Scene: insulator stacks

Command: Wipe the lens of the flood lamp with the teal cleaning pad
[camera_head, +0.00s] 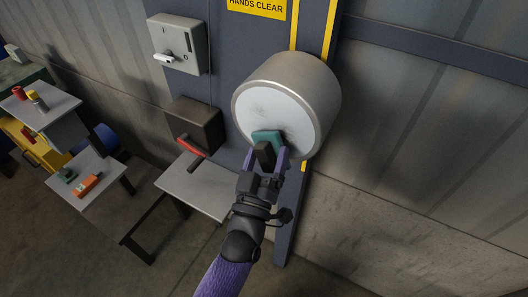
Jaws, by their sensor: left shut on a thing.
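The flood lamp (318,82) is a large grey drum on the dark post, with a round pale lens (262,108) facing me and to the left. My left gripper (267,152) comes up from below and is shut on the dark grip of the teal cleaning pad (266,136). The pad lies over the lower part of the lens and looks to be against it, though I cannot tell for sure that it touches. Faint specks show on the lens. My right gripper is not in view.
A grey switch box (179,42) and a dark box with a red handle (192,146) are left of the lamp. A small grey shelf (198,184) sits below. Tables with small items stand at the left. The space right of the lamp is clear.

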